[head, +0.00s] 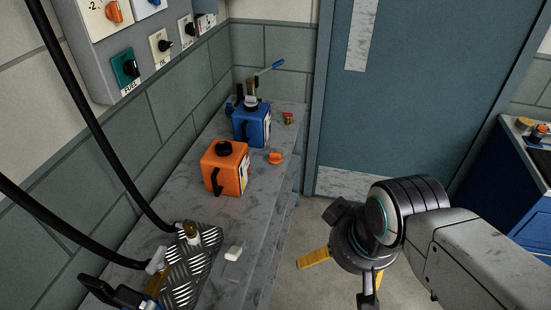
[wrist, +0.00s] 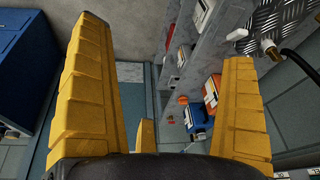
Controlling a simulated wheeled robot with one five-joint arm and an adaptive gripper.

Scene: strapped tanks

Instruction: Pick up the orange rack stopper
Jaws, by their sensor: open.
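The orange rack stopper appears to be the small round orange piece (head: 275,157) lying on the grey bench, right of the orange tank (head: 222,172). A small orange spot in the wrist view (wrist: 183,100) looks like the same piece. My gripper (head: 345,269) is open and empty, with its yellow fingers spread. It hangs over the floor to the right of the bench, apart from the stopper. In the wrist view my gripper (wrist: 165,45) frames the bench side between its fingers.
A blue tank (head: 251,123) stands behind the orange tank. A small red piece (head: 289,118) lies near the bench's far end. A tread plate (head: 188,266) and a white block (head: 233,253) lie nearer. A blue cabinet (head: 535,190) stands at right; the floor between is clear.

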